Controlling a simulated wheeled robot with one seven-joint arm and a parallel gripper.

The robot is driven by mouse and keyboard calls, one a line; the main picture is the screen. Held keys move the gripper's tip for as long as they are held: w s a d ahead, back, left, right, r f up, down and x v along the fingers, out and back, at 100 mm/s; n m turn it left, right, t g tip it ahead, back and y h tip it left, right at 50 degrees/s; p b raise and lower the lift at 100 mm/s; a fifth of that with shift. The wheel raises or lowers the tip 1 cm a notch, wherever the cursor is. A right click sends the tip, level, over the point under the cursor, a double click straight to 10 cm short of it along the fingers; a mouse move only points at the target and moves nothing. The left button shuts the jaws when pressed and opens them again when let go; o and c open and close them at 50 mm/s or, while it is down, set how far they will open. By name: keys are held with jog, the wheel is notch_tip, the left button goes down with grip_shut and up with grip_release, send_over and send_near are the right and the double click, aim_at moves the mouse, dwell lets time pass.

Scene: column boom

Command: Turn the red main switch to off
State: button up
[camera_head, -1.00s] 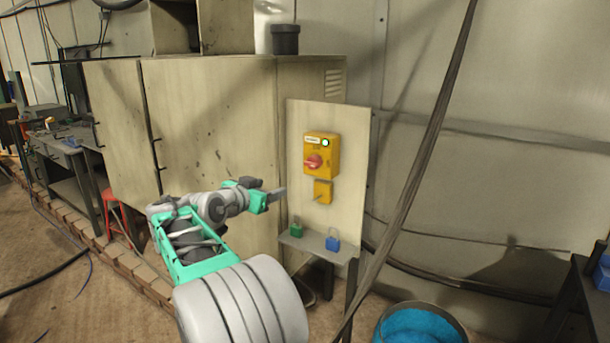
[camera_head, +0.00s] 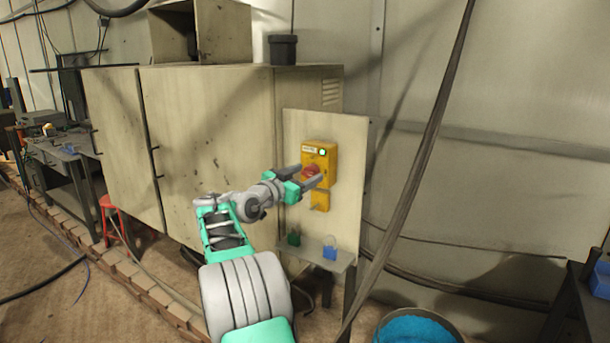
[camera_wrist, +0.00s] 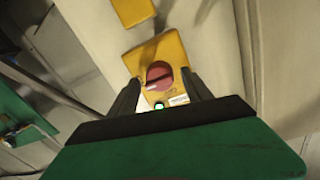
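The red main switch (camera_head: 310,171) is a rotary knob on a yellow box (camera_head: 328,157) fixed to a pale upright panel. A small lamp on the box glows green. In the wrist view the red knob (camera_wrist: 159,75) lies between and just beyond the two dark fingers of my gripper (camera_wrist: 160,82). In the head view my gripper (camera_head: 308,176) is at the front of the box, its fingers apart on either side of the knob. The fingers look open; contact with the knob cannot be made out.
A smaller yellow box (camera_head: 321,200) is below the switch box. A shelf (camera_head: 325,255) under it holds a green padlock (camera_head: 294,238) and a blue padlock (camera_head: 330,252). A blue-filled bucket (camera_head: 418,328) stands on the floor.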

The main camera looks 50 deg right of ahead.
grip_shut()
dwell(0.4)
jog(key=shift+n, duration=0.4)
jog(key=n, duration=0.4)
jog(key=shift+r+n+p, duration=0.1)
jog(key=shift+n+p, duration=0.2)
jog(key=shift+p, duration=0.05)
jog(key=n+p, duration=0.1)
jog(key=n, duration=0.3)
jog(key=shift+n+h+p, duration=0.3)
jog(key=n+t+p, duration=0.1)
jog(key=n+p, duration=0.2)
jog(key=n, duration=0.2)
jog(key=shift+n, duration=0.3)
jog(key=shift+f+n+p, duration=0.2)
jog(key=shift+n+p, duration=0.55)
jog(key=shift+n, duration=0.75)
jog(key=shift+f, duration=0.1)
